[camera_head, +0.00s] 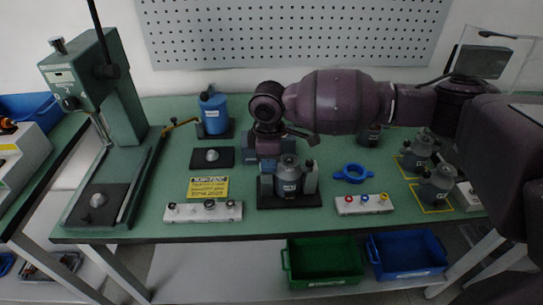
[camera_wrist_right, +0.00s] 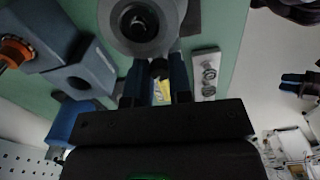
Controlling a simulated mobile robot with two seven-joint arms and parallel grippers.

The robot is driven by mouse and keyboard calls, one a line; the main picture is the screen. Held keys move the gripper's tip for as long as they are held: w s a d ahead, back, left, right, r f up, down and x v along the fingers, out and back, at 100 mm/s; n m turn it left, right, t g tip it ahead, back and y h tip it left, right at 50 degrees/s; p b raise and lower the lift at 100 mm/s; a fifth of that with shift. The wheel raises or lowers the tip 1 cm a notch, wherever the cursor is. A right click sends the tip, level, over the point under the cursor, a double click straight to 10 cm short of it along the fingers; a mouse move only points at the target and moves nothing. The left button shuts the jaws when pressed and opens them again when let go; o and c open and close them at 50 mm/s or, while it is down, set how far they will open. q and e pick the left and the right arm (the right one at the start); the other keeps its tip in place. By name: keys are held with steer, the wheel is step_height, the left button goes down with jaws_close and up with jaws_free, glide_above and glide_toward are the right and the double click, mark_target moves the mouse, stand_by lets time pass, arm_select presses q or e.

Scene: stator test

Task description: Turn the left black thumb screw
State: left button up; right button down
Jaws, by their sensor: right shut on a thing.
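A grey stator (camera_head: 288,178) stands upright between two grey posts on a black base (camera_head: 290,202) near the table's front middle. It also shows from above in the wrist view (camera_wrist_right: 120,38). My right gripper (camera_head: 268,160) comes down at the left, rear side of this fixture. In the wrist view its two dark fingers (camera_wrist_right: 156,82) are shut on a small black thumb screw (camera_wrist_right: 158,68) just beside the stator. The thumb screw cannot be made out in the head view, where the gripper and post cover that spot. My left gripper is not in view.
White strips with knobs (camera_head: 180,214) and coloured rings (camera_head: 345,207) lie either side. A blue ring (camera_head: 352,174) lies right of the fixture; more grey stators (camera_head: 437,184) stand farther right. A green press (camera_head: 112,110) stands left. A yellow label (camera_head: 208,187) lies on the table.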

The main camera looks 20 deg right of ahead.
steer(key=shift+r+n+p, duration=0.3)
steer(key=shift+r+p, duration=0.05)
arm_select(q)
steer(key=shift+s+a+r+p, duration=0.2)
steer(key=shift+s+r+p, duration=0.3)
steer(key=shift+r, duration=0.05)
arm_select(e)
steer(key=shift+f+n, duration=0.3)
steer(key=shift+n, duration=1)
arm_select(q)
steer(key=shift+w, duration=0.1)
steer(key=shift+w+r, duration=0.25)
arm_select(e)
steer(key=c, duration=1)
jaws_free()
steer(key=shift+f, duration=0.1)
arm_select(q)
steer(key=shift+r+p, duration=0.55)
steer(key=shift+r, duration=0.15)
arm_select(e)
step_height(320, 180, up, 11)
steer(key=shift+f, duration=0.1)
